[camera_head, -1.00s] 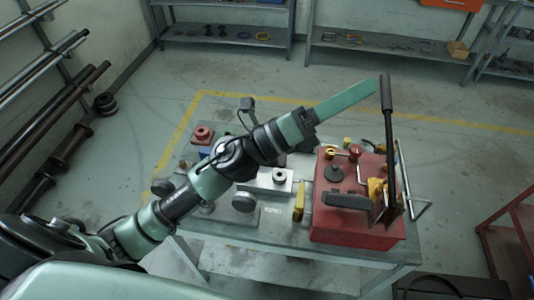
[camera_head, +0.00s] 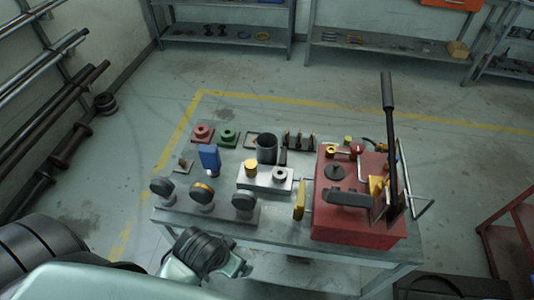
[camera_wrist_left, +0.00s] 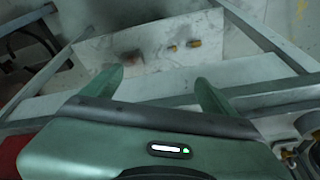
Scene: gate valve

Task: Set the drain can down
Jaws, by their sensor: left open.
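A dark grey cylindrical can (camera_head: 266,149), which I take to be the drain can, stands upright near the back middle of the table. It stands beside or partly on a small square frame; I cannot tell which. No gripper touches it. My left arm is drawn back to the near side of the table, and its fingers are not clear in the head view. In the left wrist view my left gripper (camera_wrist_left: 162,86) is open and empty, with its two fingers well apart. The can is not seen in that view. My right gripper is not in view.
The table (camera_head: 285,238) holds a red box (camera_head: 352,228) with a tall dark lever at right. A block with several gauges (camera_head: 201,198) is at front left.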

